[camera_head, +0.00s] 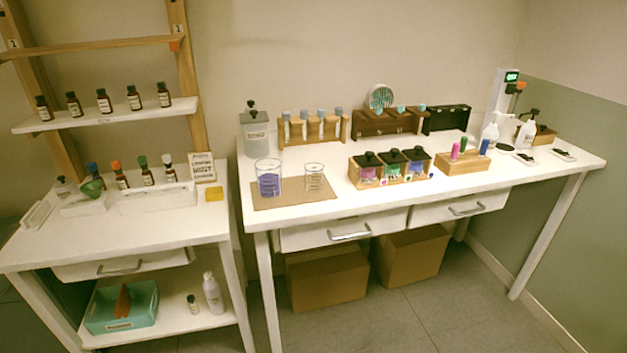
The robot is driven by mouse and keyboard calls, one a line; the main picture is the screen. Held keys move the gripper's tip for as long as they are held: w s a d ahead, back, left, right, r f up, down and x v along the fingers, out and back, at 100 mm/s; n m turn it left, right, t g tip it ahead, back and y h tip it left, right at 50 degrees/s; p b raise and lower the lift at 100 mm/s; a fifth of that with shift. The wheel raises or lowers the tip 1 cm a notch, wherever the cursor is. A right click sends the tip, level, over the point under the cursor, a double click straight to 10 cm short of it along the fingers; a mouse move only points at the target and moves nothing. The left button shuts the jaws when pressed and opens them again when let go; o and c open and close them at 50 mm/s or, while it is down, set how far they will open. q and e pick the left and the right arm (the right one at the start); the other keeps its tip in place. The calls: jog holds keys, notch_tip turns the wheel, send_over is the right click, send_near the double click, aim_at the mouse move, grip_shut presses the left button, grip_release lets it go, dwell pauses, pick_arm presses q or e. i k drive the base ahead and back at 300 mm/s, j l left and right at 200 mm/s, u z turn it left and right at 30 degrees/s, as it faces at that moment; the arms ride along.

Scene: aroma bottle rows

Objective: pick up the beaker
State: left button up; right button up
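Two clear glass beakers stand upright on a brown mat (292,201) at the left end of the right table. The larger beaker (268,180) has purple-blue contents or colouring in its lower part. The smaller beaker (314,178) to its right looks empty, with markings on its side. The two stand apart. Neither of my grippers shows in the head view.
Behind the mat are a grey canister (255,133) and a wooden rack (312,130) with several tubes. A wooden box of black-lidded jars (390,168) stands right of the mat. The white table (375,203) is bare along its front edge. A left table (140,228) holds bottles.

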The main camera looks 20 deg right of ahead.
aim_at(269, 178)
jog(key=i+j, duration=0.2)
jog(key=j, duration=0.15)
jog(key=i+j, duration=0.2)
jog(key=j, duration=0.2)
jog(key=i+j+z, duration=0.1)
jog(key=i+j, duration=0.15)
jog(key=j, duration=0.1)
